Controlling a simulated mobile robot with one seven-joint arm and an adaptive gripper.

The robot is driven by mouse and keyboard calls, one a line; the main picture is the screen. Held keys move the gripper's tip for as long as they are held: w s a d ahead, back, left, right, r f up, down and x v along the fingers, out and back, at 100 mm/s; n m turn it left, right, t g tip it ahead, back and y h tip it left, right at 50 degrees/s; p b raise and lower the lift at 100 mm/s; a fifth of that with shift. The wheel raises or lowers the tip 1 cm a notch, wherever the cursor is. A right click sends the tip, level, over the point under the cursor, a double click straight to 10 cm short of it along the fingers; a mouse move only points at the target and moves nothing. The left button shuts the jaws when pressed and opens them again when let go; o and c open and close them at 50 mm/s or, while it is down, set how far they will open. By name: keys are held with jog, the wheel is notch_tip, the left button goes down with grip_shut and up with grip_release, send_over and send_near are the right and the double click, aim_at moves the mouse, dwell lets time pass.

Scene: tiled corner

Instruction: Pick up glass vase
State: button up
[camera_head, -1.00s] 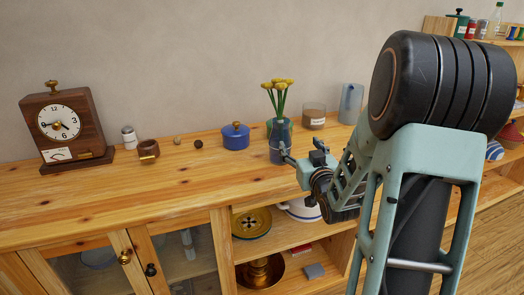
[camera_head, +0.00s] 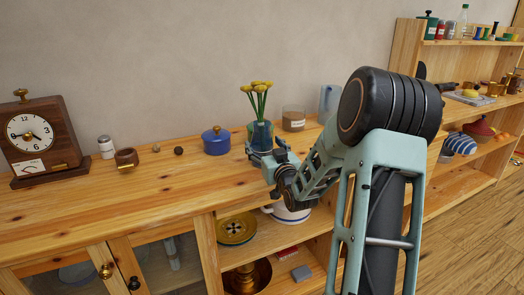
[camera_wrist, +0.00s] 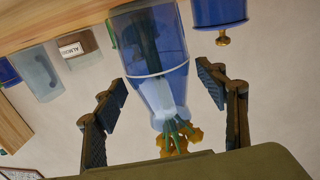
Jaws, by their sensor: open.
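The glass vase (camera_head: 261,135) is blue and translucent, stands upright on the wooden cabinet top and holds several yellow flowers (camera_head: 257,86). My gripper (camera_head: 266,155) is open at the vase, its fingers in front of the vase's lower part in the head view. In the wrist view, which is upside down, the vase (camera_wrist: 152,62) lies between the two spread fingers of my gripper (camera_wrist: 165,95), with a gap on each side. Its flowers (camera_wrist: 178,138) hang at the bottom of that picture, partly hidden by the gripper body.
A blue lidded pot (camera_head: 216,143) stands left of the vase. A labelled glass jar (camera_head: 293,120) and a blue-grey pitcher (camera_head: 328,102) stand to its right. A clock (camera_head: 40,135) and small items are farther left. The cabinet top in front is clear.

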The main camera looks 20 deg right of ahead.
jog(key=shift+w+d, duration=0.1)
jog(key=shift+w, duration=1)
jog(key=shift+r, duration=0.1)
jog(key=c, duration=1.6)
